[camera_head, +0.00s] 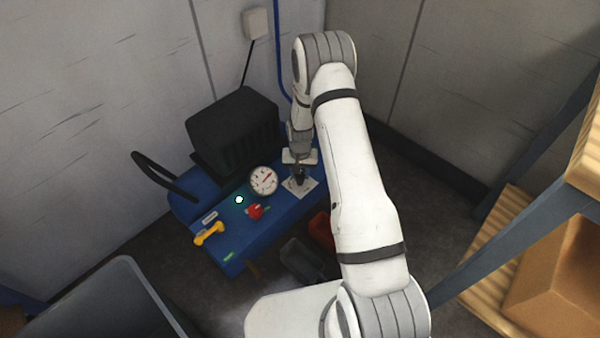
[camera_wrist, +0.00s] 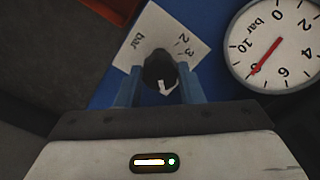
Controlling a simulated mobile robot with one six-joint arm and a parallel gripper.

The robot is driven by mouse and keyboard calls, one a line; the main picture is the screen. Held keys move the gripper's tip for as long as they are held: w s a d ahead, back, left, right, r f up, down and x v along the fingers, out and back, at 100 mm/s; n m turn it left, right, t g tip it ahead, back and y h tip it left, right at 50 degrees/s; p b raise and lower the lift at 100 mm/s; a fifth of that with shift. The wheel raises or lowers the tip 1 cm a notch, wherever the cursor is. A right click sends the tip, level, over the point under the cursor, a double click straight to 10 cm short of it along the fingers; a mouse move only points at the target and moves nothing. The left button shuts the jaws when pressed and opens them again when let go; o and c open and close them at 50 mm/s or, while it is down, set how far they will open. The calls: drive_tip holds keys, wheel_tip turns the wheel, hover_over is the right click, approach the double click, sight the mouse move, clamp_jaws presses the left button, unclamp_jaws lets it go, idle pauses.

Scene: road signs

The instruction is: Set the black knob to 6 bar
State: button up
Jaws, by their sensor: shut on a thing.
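The black knob (camera_wrist: 160,70) sits on a white scale plate (camera_wrist: 150,35) printed with "bar" and digits, of which 2 and 3 show. The knob carries a white pointer mark on the side toward my wrist. My gripper (camera_wrist: 160,88) is shut on the knob, one blue finger on each side. The fingers and knob hide part of the scale, so I cannot read the setting there. In the head view the knob (camera_head: 299,177) is small and dark under my gripper (camera_head: 299,171). The round gauge (camera_wrist: 278,42) beside it has a red needle with its end near the 8.
The blue compressor body (camera_head: 225,222) carries a black finned block (camera_head: 233,130), a red knob (camera_head: 256,211), a yellow handle (camera_head: 209,233) and a green light (camera_head: 239,200). A grey bin (camera_head: 120,300) stands at lower left. Shelving with a cardboard box (camera_head: 555,270) stands at right.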

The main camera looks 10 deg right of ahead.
drive_tip(key=shift+c, duration=1.1)
drive_tip(key=shift+m, duration=0.4)
drive_tip(key=o, duration=1)
drive_tip(key=shift+r+p, duration=1.3)
drive_tip(key=shift+r, duration=2.6)
drive_tip(key=shift+r, duration=0.1)
